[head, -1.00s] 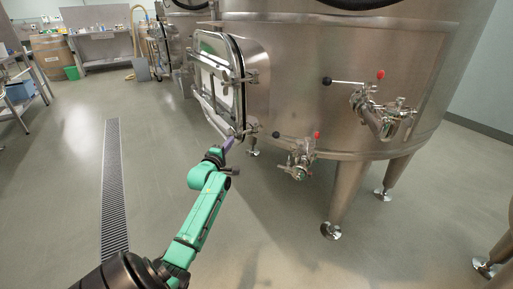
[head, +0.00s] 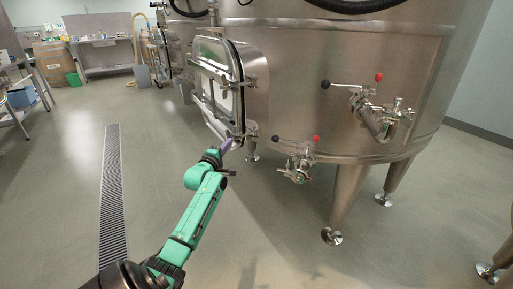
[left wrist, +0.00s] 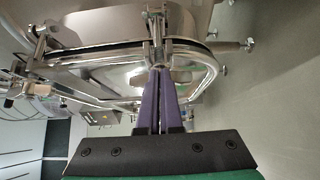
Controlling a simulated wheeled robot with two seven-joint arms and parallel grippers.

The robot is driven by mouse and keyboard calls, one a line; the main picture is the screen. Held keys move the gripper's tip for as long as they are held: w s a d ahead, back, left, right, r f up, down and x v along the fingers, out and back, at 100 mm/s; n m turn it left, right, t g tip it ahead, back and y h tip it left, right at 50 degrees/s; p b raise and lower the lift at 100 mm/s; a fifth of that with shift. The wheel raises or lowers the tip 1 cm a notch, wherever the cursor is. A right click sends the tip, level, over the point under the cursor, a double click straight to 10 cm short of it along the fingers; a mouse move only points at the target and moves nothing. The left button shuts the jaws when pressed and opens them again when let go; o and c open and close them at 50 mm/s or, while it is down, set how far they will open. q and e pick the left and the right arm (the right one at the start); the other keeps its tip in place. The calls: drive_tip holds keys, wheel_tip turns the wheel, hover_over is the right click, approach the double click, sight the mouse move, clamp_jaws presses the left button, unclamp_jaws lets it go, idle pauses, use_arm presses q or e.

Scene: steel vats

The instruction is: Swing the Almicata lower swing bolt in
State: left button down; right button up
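The vat's rectangular hatch door (head: 200,85) hangs at the front left of the nearest steel vat. The lower swing bolt (head: 240,136) is at the door's lower edge, and it also shows in the left wrist view (left wrist: 156,38), straight beyond my fingers. My left gripper (head: 229,144) reaches up to it from below. In the left wrist view its purple fingers (left wrist: 157,70) are close together with a thin gap, their tips at the bolt's end. They look shut on it, though the tips hide the contact. My right gripper is not in view.
A lower valve (head: 298,165) with red and black knobs sticks out right of the hatch, and a second valve (head: 380,118) sits higher. A vat leg (head: 345,200) stands below. The floor (head: 60,190) at left is clear, with a drain grate (head: 113,200).

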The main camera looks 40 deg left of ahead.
use_arm(q)
drive_tip(key=p+v, duration=0.8)
drive_tip(key=v, duration=0.1)
drive_tip(key=shift+s, duration=0.25)
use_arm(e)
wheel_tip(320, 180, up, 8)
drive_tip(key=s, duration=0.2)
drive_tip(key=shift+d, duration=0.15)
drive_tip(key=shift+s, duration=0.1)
